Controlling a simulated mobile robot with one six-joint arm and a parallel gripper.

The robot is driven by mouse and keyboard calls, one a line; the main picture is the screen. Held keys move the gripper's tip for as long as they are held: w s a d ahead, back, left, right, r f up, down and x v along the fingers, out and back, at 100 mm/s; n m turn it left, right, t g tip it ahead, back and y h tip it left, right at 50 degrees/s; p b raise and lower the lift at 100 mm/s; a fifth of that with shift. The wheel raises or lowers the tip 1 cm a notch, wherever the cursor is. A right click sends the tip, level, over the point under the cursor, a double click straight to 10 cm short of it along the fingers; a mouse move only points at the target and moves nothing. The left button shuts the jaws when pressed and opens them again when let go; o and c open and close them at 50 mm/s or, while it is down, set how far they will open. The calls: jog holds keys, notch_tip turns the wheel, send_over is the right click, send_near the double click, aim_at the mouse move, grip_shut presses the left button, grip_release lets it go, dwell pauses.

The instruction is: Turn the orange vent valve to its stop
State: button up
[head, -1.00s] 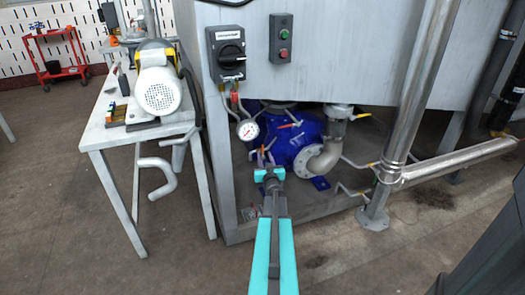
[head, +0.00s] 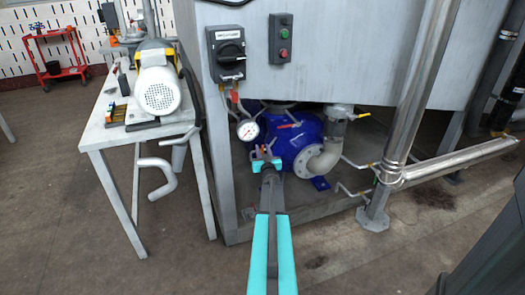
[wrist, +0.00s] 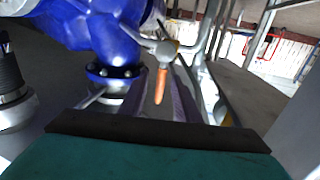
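The orange vent valve handle (wrist: 161,85) hangs down in the wrist view from a pale metal fitting beside the blue pump. It shows between the two fingers of my gripper (wrist: 166,95), which look apart, with a narrow gap beside the handle. In the head view my gripper (head: 265,156) is at the front left of the blue pump (head: 295,145), below the gauge. The valve there is small and mostly hidden by the fingertips. I cannot tell whether a finger touches the handle.
A pressure gauge (head: 247,130) is just above my gripper. A red lever (head: 289,126) sits on the pump, and a grey flanged elbow (head: 325,158) is to its right. The frame leg (head: 222,170) stands close on the left. A table (head: 110,130) is further left.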

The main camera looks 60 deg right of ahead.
grip_shut()
